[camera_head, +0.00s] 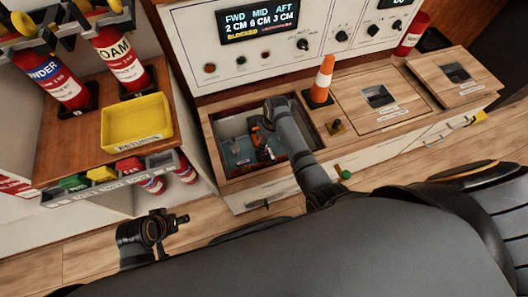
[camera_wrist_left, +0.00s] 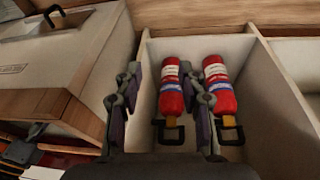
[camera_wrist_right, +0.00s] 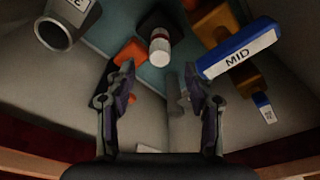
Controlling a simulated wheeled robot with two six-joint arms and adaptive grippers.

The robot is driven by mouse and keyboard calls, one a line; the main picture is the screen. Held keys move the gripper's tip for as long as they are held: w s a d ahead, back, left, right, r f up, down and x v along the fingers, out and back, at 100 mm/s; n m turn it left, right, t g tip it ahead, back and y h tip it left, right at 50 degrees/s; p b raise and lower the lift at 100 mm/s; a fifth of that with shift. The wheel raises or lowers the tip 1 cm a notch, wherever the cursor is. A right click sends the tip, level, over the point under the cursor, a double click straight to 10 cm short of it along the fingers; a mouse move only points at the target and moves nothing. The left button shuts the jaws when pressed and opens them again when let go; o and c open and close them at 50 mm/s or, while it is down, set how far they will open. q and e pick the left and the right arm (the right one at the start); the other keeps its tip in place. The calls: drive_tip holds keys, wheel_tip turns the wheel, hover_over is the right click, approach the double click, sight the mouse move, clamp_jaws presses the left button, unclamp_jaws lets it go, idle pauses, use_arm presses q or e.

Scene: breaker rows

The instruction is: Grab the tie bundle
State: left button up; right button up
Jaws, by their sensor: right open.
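My right gripper (camera_wrist_right: 157,85) is open, its fingers apart and pointing down into the open compartment (camera_head: 212,115) of the wooden counter. A blue tag marked MID (camera_wrist_right: 238,54) is at the right finger's far side. I cannot tell which item is the tie bundle. My left gripper (camera_wrist_left: 166,88) is open and empty, outside the compartment at lower left in the head view (camera_head: 182,218).
The compartment also holds a grey labelled tube (camera_wrist_right: 62,24) and orange pieces (camera_wrist_right: 128,52). Its walls close in around my right gripper. An orange cone (camera_head: 321,80) stands on the counter to the right. A yellow tray (camera_head: 136,122) and red extinguishers (camera_head: 120,58) are at left.

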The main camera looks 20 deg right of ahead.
drive_tip(key=shift+w+f, duration=0.1)
drive_tip(key=shift+f, duration=0.4)
drive_tip(key=f+b, duration=0.3)
drive_tip(key=shift+w+a+f, duration=0.1)
drive_tip(key=shift+a+f, duration=0.15)
drive_tip(key=shift+f, duration=0.15)
drive_tip(key=shift+w+a+f+b, duration=0.1)
drive_tip(key=shift+f+b, duration=0.2)
drive_tip(key=shift+f, duration=0.35)
use_arm(q)
drive_tip(key=w+f+t, duration=0.1)
drive_tip(key=w+d+f+t, duration=0.1)
drive_tip(key=w+t, duration=0.1)
drive_tip(key=shift+d+f+h, duration=0.1)
drive_tip(key=shift+f+h, duration=0.1)
drive_tip(key=shift+h, duration=0.1)
